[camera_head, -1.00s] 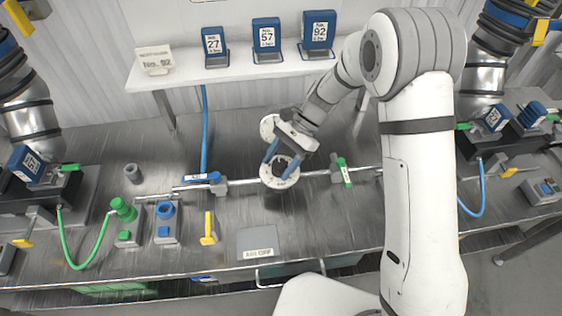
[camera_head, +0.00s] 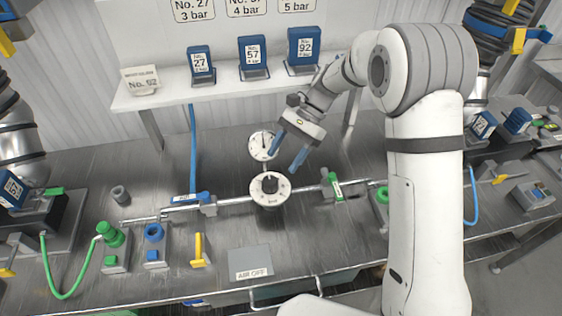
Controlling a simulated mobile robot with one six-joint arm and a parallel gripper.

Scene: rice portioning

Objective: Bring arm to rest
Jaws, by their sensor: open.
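My white arm comes in from the right and reaches over the metal bench. My gripper (camera_head: 288,153) hangs in the air above the bench with its two blue fingers spread apart and nothing between them. Just below it, a round white dial with a black knob (camera_head: 270,187) sits on the horizontal pipe. A round pressure gauge (camera_head: 263,145) stands behind the dial, close to the left finger in the picture. The fingers look apart from the knob.
A shelf (camera_head: 150,97) at the back bears blue numbered blocks (camera_head: 250,55) and a block marked 92 (camera_head: 303,48). On the bench are a green valve (camera_head: 110,235), a blue valve (camera_head: 153,232), a yellow lever (camera_head: 199,250) and an "AIR OFF" plate (camera_head: 250,263).

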